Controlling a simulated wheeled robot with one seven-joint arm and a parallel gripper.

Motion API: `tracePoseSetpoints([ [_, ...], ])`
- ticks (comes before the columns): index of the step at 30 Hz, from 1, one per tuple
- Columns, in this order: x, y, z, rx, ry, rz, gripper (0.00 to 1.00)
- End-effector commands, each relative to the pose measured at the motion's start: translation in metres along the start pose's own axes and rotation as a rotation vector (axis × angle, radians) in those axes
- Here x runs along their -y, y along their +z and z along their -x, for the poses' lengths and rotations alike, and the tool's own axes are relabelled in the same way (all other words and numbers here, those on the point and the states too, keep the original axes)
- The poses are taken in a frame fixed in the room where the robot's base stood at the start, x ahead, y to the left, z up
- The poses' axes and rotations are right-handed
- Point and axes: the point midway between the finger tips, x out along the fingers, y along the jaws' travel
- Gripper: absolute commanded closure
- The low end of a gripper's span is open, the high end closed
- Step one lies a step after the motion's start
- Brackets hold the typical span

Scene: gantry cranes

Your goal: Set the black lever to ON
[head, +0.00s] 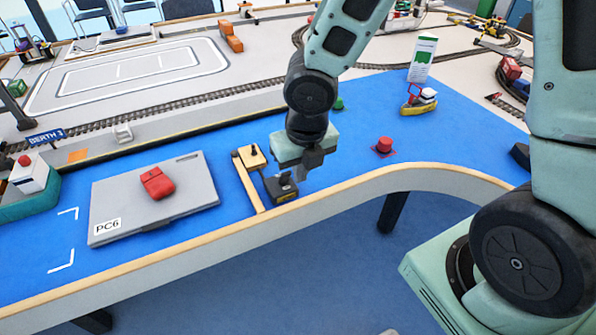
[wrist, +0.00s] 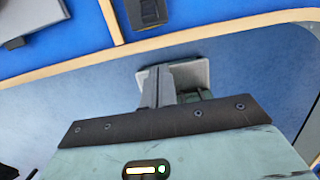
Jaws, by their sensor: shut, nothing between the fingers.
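A dark switch box (head: 281,187) sits at the front edge of the blue table, with a black lever part on its top. It also shows at the top of the wrist view (wrist: 147,12). Its ON and OFF marks are too small to read, so I cannot tell its setting. My gripper (head: 311,168) is just right of the box, apart from it, pointing down near the table's front edge. In the wrist view my gripper (wrist: 160,84) is shut and empty, over the floor side of the wooden edge.
A tan box with a black knob (head: 252,156) and a wooden strip (head: 247,184) stand left of the dark box. A grey laptop (head: 190,202) bears a red object (head: 157,183). A red button (head: 384,145) is to the right. The blue surface between is clear.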

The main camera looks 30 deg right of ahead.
Motion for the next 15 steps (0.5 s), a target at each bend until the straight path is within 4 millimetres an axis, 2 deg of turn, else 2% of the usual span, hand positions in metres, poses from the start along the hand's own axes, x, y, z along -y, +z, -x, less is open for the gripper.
tracePoseSetpoints([
  [1, -0.001, -0.002, -0.017, -0.002, 0.0, 0.003, 1.0],
  [3, -0.001, -0.002, -0.032, -0.003, 0.0, 0.002, 1.0],
  [11, -0.001, -0.001, -0.084, -0.001, 0.0, 0.001, 1.0],
  [13, 0.0, 0.011, -0.072, 0.003, 0.001, -0.004, 1.0],
  [15, 0.0, 0.021, -0.068, 0.001, 0.001, -0.004, 1.0],
])
